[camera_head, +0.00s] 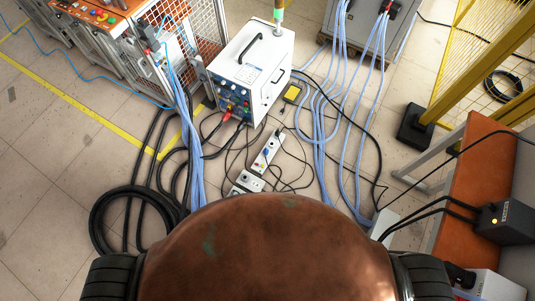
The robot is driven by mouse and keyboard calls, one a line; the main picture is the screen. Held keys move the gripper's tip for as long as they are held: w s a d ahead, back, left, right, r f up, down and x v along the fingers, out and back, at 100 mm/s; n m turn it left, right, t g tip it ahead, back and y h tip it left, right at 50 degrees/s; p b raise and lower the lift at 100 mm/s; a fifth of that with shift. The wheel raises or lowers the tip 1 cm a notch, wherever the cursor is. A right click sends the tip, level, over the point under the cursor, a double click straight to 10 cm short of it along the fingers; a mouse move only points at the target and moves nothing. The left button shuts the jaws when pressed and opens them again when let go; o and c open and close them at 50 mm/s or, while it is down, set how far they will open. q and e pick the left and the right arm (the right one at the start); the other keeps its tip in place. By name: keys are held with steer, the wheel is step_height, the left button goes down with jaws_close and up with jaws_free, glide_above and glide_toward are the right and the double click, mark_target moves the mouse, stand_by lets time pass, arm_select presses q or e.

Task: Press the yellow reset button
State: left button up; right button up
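I cannot say for sure which part is the yellow reset button. A small bright yellow spot (494,221) shows on the dark grey box (508,222) at the right, on the orange-topped bench. An orange control panel (100,12) at the upper left carries several small coloured buttons and knobs, too small to tell apart well. A white power unit (253,62) with a black handle stands on the floor at the upper middle, with small coloured knobs and plugs on its front. Neither of my grippers is in view.
Blue hoses (345,120) and black cables (130,215) lie on the tiled floor. A white power strip (267,150) lies mid-floor. A yellow fence post (470,70) and the orange-topped bench (475,160) bound the right. Open floor (50,150) shows at left.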

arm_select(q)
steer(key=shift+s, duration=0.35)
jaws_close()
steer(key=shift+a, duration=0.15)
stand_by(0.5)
